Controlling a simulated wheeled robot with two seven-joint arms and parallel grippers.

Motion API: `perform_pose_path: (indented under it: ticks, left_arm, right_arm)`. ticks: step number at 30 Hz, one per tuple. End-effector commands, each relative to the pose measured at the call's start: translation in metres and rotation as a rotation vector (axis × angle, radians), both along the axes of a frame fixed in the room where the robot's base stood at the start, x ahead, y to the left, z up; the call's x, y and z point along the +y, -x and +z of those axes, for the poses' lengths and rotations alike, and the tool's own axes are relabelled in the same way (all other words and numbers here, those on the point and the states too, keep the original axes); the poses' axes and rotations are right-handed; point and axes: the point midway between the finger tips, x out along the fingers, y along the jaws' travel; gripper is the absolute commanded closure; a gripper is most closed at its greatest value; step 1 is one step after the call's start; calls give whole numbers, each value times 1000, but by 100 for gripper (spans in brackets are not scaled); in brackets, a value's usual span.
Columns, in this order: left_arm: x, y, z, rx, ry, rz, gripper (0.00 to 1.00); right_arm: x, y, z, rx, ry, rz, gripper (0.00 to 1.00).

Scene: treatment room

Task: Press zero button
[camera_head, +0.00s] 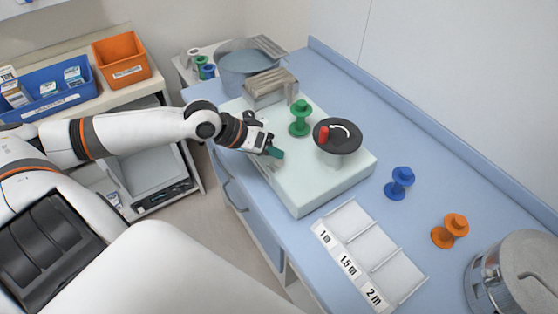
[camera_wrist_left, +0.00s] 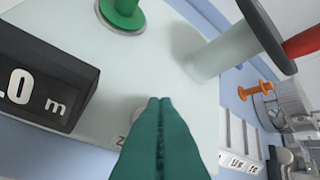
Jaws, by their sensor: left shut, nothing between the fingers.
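The pale machine (camera_head: 310,190) stands on the blue counter, with a black crank disc (camera_head: 345,145) on top. In the left wrist view its black display box (camera_wrist_left: 45,80) reads "0 m" with a digit cut off at the left. My left gripper (camera_head: 276,152) is shut and empty, its teal fingers low over the machine's front left part. In the left wrist view the fingertips (camera_wrist_left: 160,101) cover most of a small pale round button (camera_wrist_left: 137,116) beside a label starting with "Z". I cannot tell whether they touch it. My right gripper is not in view.
A green spool (camera_head: 300,118) stands on the machine, near a metal bracket (camera_head: 270,88). A blue spool (camera_head: 399,183), an orange spool (camera_head: 450,231), a labelled white tray (camera_head: 372,247) and a steel canister (camera_head: 520,275) are on the counter. Shelves with bins are at left.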

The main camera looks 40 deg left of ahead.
Motion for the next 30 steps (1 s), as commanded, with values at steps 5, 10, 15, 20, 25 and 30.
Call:
perform_pose_path:
  ticks: [5,10,15,20,25,30]
  left_arm:
    - [0,0,0,0,0,0,100]
    - [0,0,-2,0,1,0,100]
    - [0,0,-7,0,1,0,100]
    - [0,0,-8,0,-1,-1,100]
    - [0,0,-8,0,0,0,100]
    - [0,0,-10,0,0,0,100]
  right_arm:
    - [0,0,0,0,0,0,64]
    - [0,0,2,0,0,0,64]
    - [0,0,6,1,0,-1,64]
    - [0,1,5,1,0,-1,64]
    - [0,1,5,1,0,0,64]
    - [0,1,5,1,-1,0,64]
